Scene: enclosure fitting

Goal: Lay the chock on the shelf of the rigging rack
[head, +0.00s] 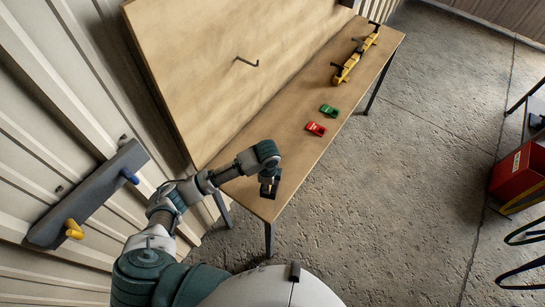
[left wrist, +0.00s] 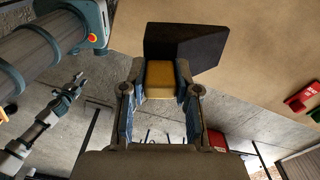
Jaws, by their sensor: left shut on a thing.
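My left gripper (head: 268,187) is over the near end of the wooden shelf (head: 290,153) of the rack in the head view. In the left wrist view its fingers (left wrist: 160,85) are shut on the yellow part of the chock, a black wedge (left wrist: 188,44). The black wedge lies against the wooden surface in that view; I cannot tell whether it touches it. In the head view the gripper mostly hides the chock. My right gripper (left wrist: 75,85) shows small at the left of the left wrist view, too small to tell its jaws.
A red piece (head: 316,129) and a green piece (head: 330,110) lie farther along the shelf, with a yellow and black tool (head: 354,56) at the far end. A back panel (head: 215,60) with a hook (head: 247,63) stands behind. A red box (head: 519,172) is at right.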

